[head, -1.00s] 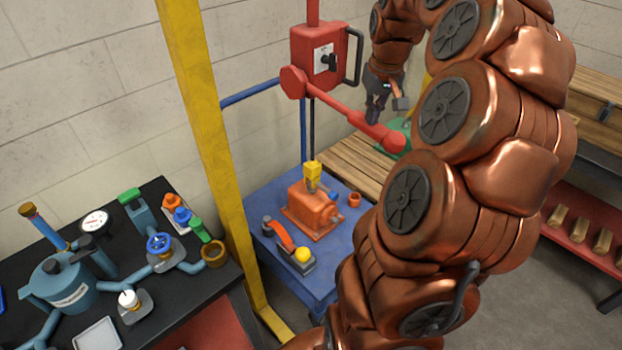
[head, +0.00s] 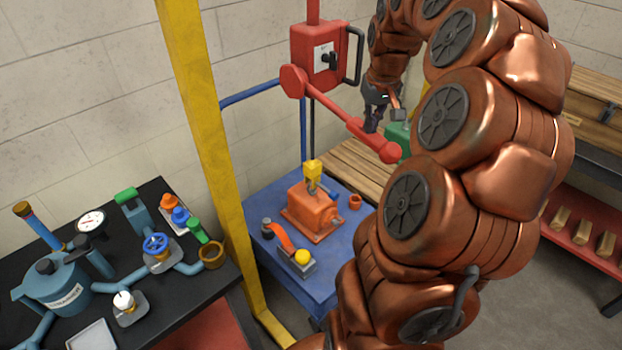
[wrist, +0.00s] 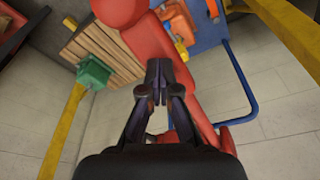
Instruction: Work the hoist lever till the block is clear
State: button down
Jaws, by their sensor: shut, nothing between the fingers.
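The red hoist (head: 317,55) hangs beside the yellow post. Its red lever (head: 335,110) slopes down to the right and ends in a round knob. My gripper (head: 372,122) is shut and empty at the lever's outer part, close behind it. In the wrist view the shut fingertips (wrist: 160,88) lie over the red lever (wrist: 187,85); whether they touch it I cannot tell. The yellow hook block (head: 312,171) hangs below the hoist, its hook at the top of the orange motor block (head: 311,212). The motor appears to rest on the blue cart (head: 268,227).
The yellow post (head: 205,130) stands left of the hoist. A wooden pallet (head: 345,163) and green object (head: 397,140) are behind the lever. A black bench (head: 75,285) with pipework is at left.

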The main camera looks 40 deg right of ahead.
aim_at(366, 135)
jog(key=shift+w+f+b, duration=0.25)
jog(key=shift+f+b, duration=0.3)
jog(key=shift+f, duration=0.45)
jog(key=shift+w+f+b, duration=0.2)
jog(key=shift+f+b, duration=0.3)
jog(key=shift+f, duration=0.5)
jog(key=shift+r, duration=0.15)
notch_tip(366, 135, up, 18)
jog(key=p, duration=0.6)
jog(key=shift+f, duration=0.25)
jog(key=shift+f, duration=0.1)
jog(key=shift+f+b, duration=0.7)
jog(key=shift+f, duration=0.35)
jog(key=shift+s, duration=0.1)
